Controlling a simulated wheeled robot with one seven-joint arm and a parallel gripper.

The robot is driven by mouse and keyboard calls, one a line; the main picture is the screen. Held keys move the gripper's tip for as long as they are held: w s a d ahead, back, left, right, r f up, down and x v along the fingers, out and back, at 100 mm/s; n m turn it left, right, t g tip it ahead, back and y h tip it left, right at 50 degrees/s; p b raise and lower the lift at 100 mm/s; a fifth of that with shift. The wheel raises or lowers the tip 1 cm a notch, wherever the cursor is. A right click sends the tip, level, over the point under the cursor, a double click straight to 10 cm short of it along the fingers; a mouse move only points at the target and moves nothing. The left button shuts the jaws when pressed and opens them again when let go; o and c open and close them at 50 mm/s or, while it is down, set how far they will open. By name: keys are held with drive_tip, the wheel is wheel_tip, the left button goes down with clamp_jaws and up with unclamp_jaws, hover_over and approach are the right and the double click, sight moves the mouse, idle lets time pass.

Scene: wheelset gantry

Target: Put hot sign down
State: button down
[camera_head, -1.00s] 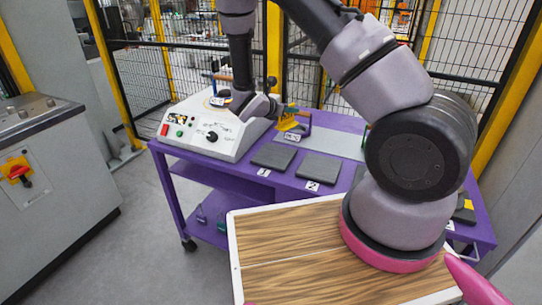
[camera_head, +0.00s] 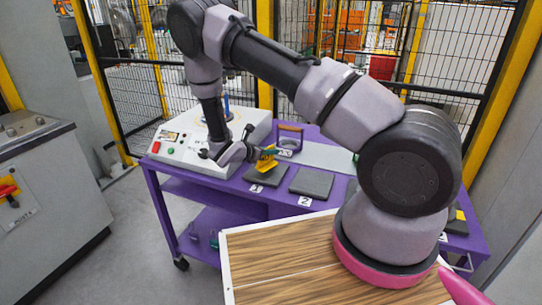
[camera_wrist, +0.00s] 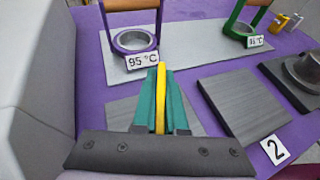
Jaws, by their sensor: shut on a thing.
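A yellow sign (camera_head: 267,164) is held between the fingertips of my gripper (camera_head: 258,158), over or beside the grey pad labelled 1 (camera_head: 271,176) on the purple cart (camera_head: 345,153). I cannot tell whether it touches the pad. In the wrist view the sign shows edge-on as a yellow strip (camera_wrist: 161,98) between teal fingers (camera_wrist: 160,110). The fingers hide part of pad 1 (camera_wrist: 119,114). Any writing on the sign is not readable.
A ring with a purple handle, marked 95 °C (camera_wrist: 134,41), stands behind the pads; a green one (camera_wrist: 240,28) stands to its right. Pad 2 (camera_head: 312,183) is bare. A white control box (camera_head: 190,150) is at left. A wood-topped surface (camera_head: 275,262) lies in front.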

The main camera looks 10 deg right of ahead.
drive_tip(key=shift+f, duration=0.8)
drive_tip(key=shift+f, duration=0.1)
drive_tip(key=c, duration=1)
unclamp_jaws()
